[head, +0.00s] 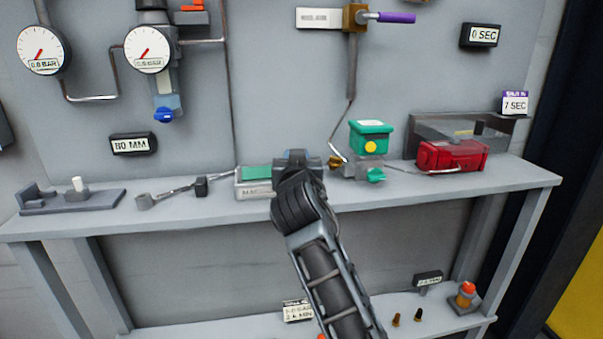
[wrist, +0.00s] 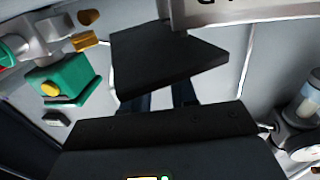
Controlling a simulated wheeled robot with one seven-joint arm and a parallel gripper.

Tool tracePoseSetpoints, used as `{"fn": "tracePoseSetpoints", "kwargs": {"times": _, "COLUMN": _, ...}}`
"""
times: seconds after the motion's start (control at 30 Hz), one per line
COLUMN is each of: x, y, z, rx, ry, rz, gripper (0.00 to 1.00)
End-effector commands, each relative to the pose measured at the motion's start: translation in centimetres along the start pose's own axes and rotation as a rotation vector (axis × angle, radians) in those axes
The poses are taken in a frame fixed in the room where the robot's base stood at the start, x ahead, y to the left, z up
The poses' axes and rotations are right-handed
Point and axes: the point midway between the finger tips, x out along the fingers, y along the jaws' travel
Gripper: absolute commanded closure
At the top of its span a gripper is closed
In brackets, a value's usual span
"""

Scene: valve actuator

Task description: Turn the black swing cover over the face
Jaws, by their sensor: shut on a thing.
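The black swing cover (wrist: 165,60) shows in the wrist view as a flat dark slab in front of my gripper (wrist: 160,97). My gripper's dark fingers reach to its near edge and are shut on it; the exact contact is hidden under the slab. In the head view my gripper (head: 298,162) is at the right end of a grey-white box with a green top (head: 255,187), and it hides the cover there. The box's lettered front (wrist: 235,10) shows at the top of the wrist view, just beyond the slab. I cannot tell which surface is the face.
A green actuator with a yellow button (head: 370,138) stands close to the right of my gripper. Farther right is a red box (head: 452,154). Left on the shelf (head: 400,192) lie a linkage (head: 170,195) and a grey fixture (head: 72,200). The shelf front is mostly clear.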

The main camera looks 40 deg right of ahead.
Motion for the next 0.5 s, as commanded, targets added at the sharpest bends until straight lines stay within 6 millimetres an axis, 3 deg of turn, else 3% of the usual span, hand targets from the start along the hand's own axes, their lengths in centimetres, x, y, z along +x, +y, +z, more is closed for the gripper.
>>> {"fn": "tracePoseSetpoints", "kwargs": {"times": 0.2, "x": -0.2, "y": -1.9, "z": 0.4, "rx": 0.002, "ry": 0.004, "rz": -0.012, "gripper": 1.0}}
{"fn": "tracePoseSetpoints", "kwargs": {"times": 0.5, "x": 0.0, "y": -3.7, "z": 0.3, "rx": 0.002, "ry": 0.003, "rz": 0.131, "gripper": 1.0}}
